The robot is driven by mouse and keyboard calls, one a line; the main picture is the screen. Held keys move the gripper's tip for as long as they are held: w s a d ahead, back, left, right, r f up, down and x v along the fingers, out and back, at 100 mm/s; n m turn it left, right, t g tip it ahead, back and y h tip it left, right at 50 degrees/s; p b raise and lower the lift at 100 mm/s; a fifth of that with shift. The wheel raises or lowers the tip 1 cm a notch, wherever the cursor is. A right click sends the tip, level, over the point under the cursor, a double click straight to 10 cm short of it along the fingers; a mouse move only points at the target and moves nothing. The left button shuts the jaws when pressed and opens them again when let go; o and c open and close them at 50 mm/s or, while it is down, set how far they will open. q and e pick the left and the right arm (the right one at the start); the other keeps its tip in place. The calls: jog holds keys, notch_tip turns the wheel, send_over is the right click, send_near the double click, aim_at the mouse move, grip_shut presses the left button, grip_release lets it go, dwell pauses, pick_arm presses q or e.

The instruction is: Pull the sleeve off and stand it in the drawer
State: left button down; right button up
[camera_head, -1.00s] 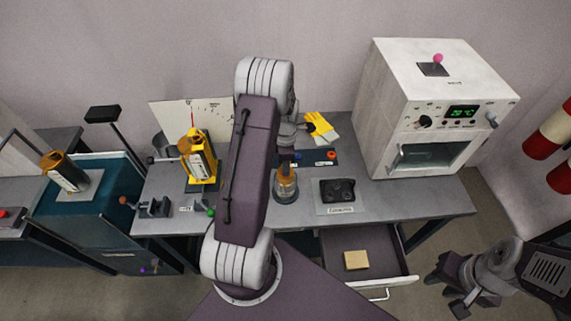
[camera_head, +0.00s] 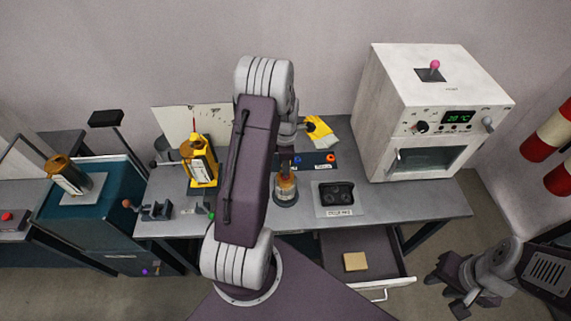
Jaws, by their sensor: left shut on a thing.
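An amber, clear-walled cylinder (camera_head: 287,183), which looks like the sleeve, stands upright on a round grey base (camera_head: 286,199) on the bench. My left arm covers its left side. My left gripper (camera_head: 285,166) is mostly hidden behind that arm, directly above the cylinder. It is shut and appears to hold the cylinder's top, though the contact is not clear. The drawer (camera_head: 388,240) under the bench is pulled out, with a tan block (camera_head: 355,261) lying inside. My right gripper (camera_head: 449,286) hangs right of the drawer with its fingers apart, empty.
A black-welled plate (camera_head: 338,210) lies right of the cylinder. Yellow gloves (camera_head: 319,129) lie behind. A white oven (camera_head: 430,115) fills the bench's right end. A yellow bottle stand (camera_head: 199,160) and a small clamp (camera_head: 155,210) stand left of my arm. The drawer floor around the block is clear.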

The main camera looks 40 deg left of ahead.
pick_arm(q)
jog(key=shift+r+p, duration=1.15)
jog(key=shift+r, duration=0.4)
